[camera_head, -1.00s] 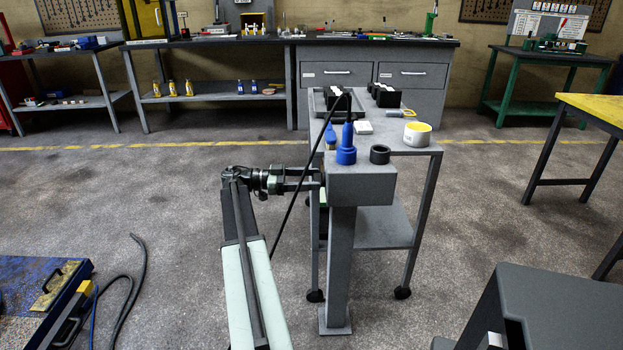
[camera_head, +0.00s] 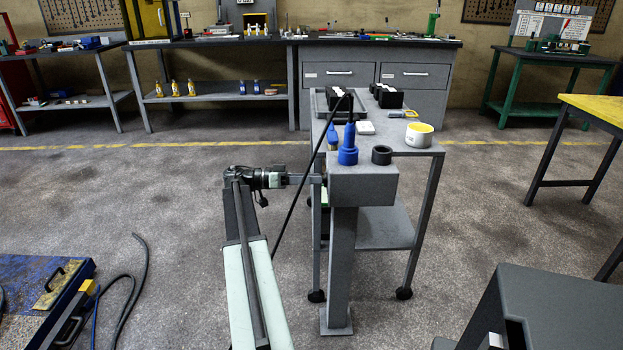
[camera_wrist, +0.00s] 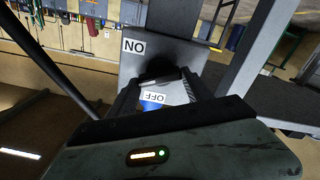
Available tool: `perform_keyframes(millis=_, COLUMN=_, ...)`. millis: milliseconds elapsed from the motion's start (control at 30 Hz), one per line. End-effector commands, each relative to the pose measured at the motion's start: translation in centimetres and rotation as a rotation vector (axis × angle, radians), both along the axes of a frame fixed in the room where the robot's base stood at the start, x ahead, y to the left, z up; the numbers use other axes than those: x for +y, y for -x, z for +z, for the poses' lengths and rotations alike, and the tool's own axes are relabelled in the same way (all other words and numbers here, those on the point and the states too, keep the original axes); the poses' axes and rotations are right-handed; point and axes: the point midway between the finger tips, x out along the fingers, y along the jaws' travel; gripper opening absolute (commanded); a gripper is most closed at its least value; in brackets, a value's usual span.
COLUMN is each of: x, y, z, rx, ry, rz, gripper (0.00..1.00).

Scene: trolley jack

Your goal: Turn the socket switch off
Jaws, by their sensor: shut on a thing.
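The grey switch box (camera_head: 362,187) stands on a post beside the trolley. In the wrist view its plate (camera_wrist: 188,58) carries an "ON" label (camera_wrist: 134,46) and an "OFF" label (camera_wrist: 153,97), with a dark switch knob (camera_wrist: 160,72) between them. My gripper (camera_head: 316,180) reaches the box's left side from the left. In the wrist view my gripper (camera_wrist: 163,84) is shut on the knob, and its fingers partly hide it. The knob's exact pointing is too dark to tell. A blue plug (camera_head: 348,150) stands upright on top of the box.
A black ring (camera_head: 381,155) lies on the box top. A black cable (camera_head: 300,190) hangs close to my gripper. Behind, the grey trolley (camera_head: 415,147) holds a yellow-white roll (camera_head: 419,135).

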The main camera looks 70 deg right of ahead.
Motion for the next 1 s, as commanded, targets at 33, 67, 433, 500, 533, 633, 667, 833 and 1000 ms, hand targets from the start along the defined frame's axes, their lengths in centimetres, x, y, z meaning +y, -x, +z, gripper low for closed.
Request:
perform_keyframes(millis=33, x=-0.26, y=-0.14, z=0.09, rx=0.018, ry=-0.039, rz=0.007, gripper=0.18)
perform_keyframes(millis=67, x=-0.27, y=-0.16, z=0.08, rx=0.028, ry=-0.065, rz=0.007, gripper=0.18)
perform_keyframes(millis=433, x=-0.41, y=-0.24, z=0.05, rx=0.155, ry=-0.392, rz=0.008, gripper=0.18)
perform_keyframes(millis=500, x=-0.43, y=-0.26, z=0.04, rx=0.180, ry=-0.455, rz=0.007, gripper=0.18)
perform_keyframes(millis=533, x=-0.44, y=-0.27, z=0.03, rx=0.190, ry=-0.481, rz=0.007, gripper=0.18)
perform_keyframes(millis=633, x=-0.46, y=-0.30, z=0.00, rx=0.225, ry=-0.569, rz=0.007, gripper=0.18)
perform_keyframes(millis=667, x=-0.48, y=-0.30, z=0.00, rx=0.235, ry=-0.595, rz=0.007, gripper=0.18)
perform_keyframes(millis=833, x=-0.51, y=-0.34, z=-0.05, rx=0.290, ry=-0.738, rz=0.008, gripper=0.18)
perform_keyframes(millis=1000, x=-0.54, y=-0.37, z=-0.08, rx=0.338, ry=-0.859, rz=0.007, gripper=0.18)
